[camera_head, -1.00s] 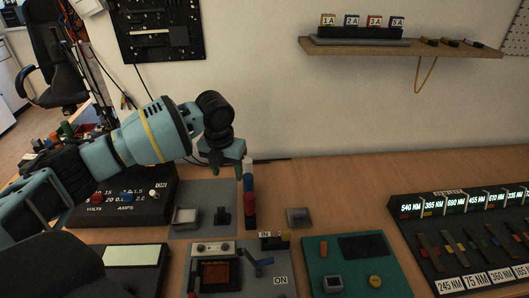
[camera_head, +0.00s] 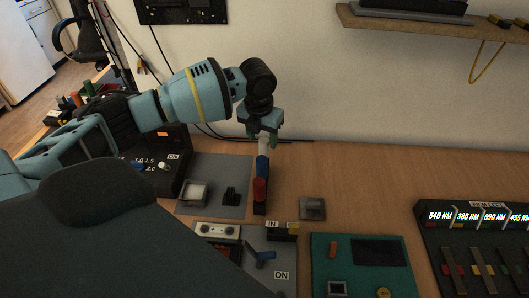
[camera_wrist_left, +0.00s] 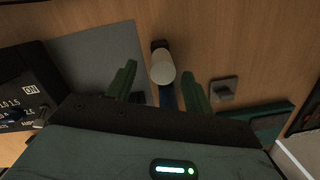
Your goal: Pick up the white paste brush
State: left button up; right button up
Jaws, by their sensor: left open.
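The white paste brush (camera_head: 263,145) shows as a pale round top at the far end of a short row on the bench. In the left wrist view the white brush (camera_wrist_left: 163,68) appears as a pale cylinder seen from above, between my fingers. A blue one (camera_head: 262,166) and a red one (camera_head: 260,190) stand in the same row, nearer in the head view. My left gripper (camera_head: 262,137) points down over the white end of the row. Its green fingers are apart, one on each side of the white brush, and I cannot tell whether they touch it. My right gripper is not in view.
A grey mat (camera_head: 218,173) lies left of the row. A small grey block (camera_head: 312,208) sits to the right. A green board (camera_head: 345,250) and a black panel with lit wavelength labels (camera_head: 480,216) are further right. The bench behind the block is clear.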

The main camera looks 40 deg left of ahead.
aim_at(264, 147)
pick_arm(q)
jog(key=shift+w+f, duration=0.25)
jog(key=shift+f, duration=1)
jog(key=shift+w+f, duration=0.2)
jog(key=shift+f, duration=1.05)
jog(key=shift+d, duration=0.1)
jog(key=c, duration=1.1)
jog(key=shift+r, duration=0.2)
notch_tip(264, 147, up, 10)
jog(key=shift+f, duration=0.15)
